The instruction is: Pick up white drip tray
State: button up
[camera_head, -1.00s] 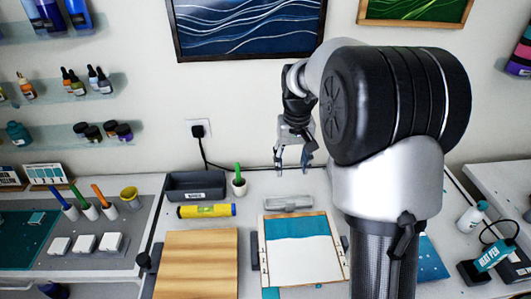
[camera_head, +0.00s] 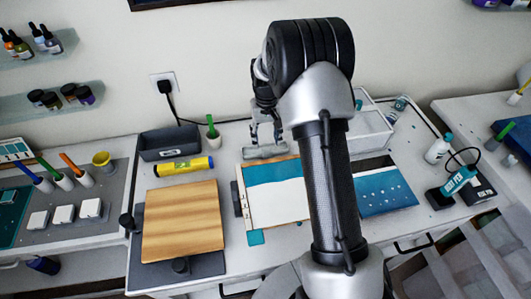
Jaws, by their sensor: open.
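A white open tray (camera_head: 372,143) stands at the back of the bench, to the right of my arm. My arm hides its left part. My gripper (camera_head: 266,142) is open and points down, well to the left of the white tray. Its fingertips are over or close to a small pale grey piece (camera_head: 262,152) behind the teal and white panel. I cannot tell whether the fingers touch this piece. Nothing shows held between them.
A teal and white panel (camera_head: 273,197) and a wooden board (camera_head: 182,222) lie in front. A white bottle (camera_head: 438,148) and heat pen (camera_head: 460,180) are right.

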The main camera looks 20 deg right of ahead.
aim_at(265, 148)
jog(key=shift+f+b, duration=0.7)
jog(key=shift+f, duration=2.05)
jog(key=shift+s, duration=0.1)
jog(key=shift+c, duration=0.2)
jog(key=c, duration=1.1)
